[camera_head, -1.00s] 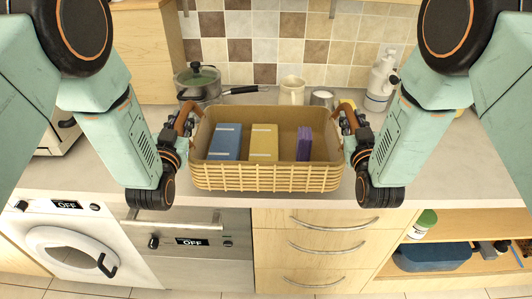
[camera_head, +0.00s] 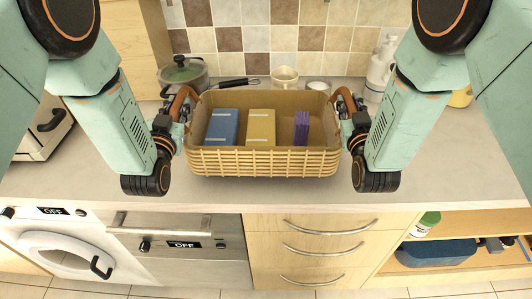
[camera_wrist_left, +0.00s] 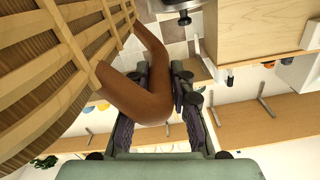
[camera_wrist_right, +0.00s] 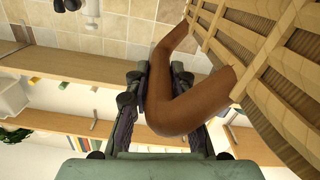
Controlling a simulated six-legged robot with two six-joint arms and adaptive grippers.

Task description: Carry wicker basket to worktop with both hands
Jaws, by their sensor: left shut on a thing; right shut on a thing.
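The wicker basket (camera_head: 262,163) is level in the head view, over the worktop (camera_head: 420,165); I cannot tell whether its bottom touches the surface. It holds a blue box (camera_head: 222,128), a yellow box (camera_head: 261,128) and a purple item (camera_head: 301,128), all upright. My left gripper (camera_head: 180,112) is shut on the basket's left brown handle, which also shows between the fingers in the left wrist view (camera_wrist_left: 140,98). My right gripper (camera_head: 346,110) is shut on the right handle, seen in the right wrist view (camera_wrist_right: 180,105).
Worktop is clear in front of and beside the basket. Drawers and an open shelf (camera_head: 450,252) are below.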

